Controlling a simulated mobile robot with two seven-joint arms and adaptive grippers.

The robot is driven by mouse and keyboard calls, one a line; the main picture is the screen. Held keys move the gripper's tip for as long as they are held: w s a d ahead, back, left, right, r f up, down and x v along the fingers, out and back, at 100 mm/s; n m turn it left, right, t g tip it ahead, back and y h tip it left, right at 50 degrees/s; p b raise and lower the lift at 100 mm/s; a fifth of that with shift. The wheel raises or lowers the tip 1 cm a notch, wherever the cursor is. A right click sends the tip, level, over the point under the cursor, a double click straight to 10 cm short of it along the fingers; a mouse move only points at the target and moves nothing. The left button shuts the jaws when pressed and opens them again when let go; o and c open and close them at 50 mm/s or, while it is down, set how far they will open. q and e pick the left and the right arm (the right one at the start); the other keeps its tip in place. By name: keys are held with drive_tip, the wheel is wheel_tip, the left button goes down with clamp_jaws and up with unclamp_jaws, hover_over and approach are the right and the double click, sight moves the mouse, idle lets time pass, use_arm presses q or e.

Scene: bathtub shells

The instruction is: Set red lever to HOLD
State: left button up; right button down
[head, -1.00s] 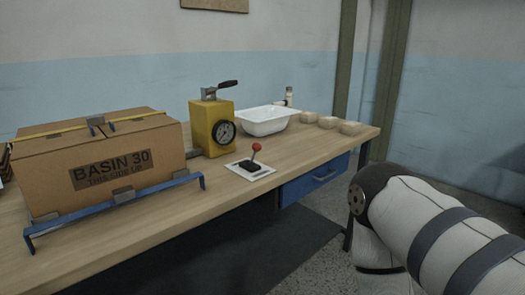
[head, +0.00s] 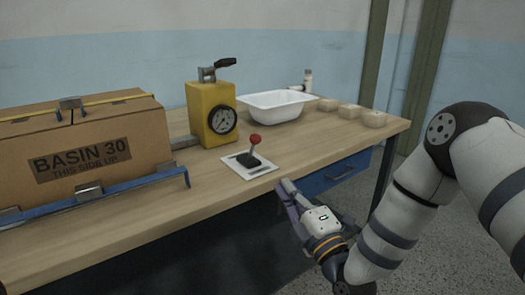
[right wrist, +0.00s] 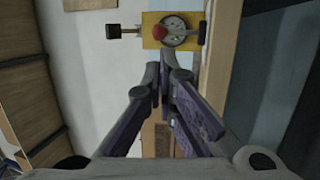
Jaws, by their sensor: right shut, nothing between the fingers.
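The red lever (head: 254,143) has a red ball knob on a short stem. It stands on a dark base on a white plate (head: 262,172) near the front edge of the bench. Any HOLD marking is too small to read. My right gripper (head: 284,184) is shut and empty, just in front of the bench edge, below and right of the lever plate, apart from the lever. In the right wrist view the closed fingers (right wrist: 163,72) point toward the red knob (right wrist: 160,32), which shows beyond them against the yellow box. My left gripper is not in view.
A yellow box with a gauge (head: 212,115) stands behind the lever. A white basin (head: 277,104) and several small pale blocks (head: 350,111) are at the right. A cardboard box (head: 85,150) in a blue frame fills the left. The bench (head: 170,210) front is clear.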

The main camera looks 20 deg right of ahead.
sight(257, 144)
drive_tip(key=x, duration=0.4)
drive_tip(key=b+x, duration=0.1)
drive_tip(key=x, duration=0.8)
drive_tip(key=shift+w+f+b, duration=0.15)
drive_tip(key=shift+f+b, duration=0.1)
drive_tip(key=shift+b, duration=0.05)
drive_tip(key=shift+w+r, duration=0.2)
drive_tip(key=shift+w, duration=0.15)
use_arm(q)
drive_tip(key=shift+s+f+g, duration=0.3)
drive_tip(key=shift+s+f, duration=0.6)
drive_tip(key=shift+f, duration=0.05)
use_arm(e)
drive_tip(key=shift+w+r, duration=0.1)
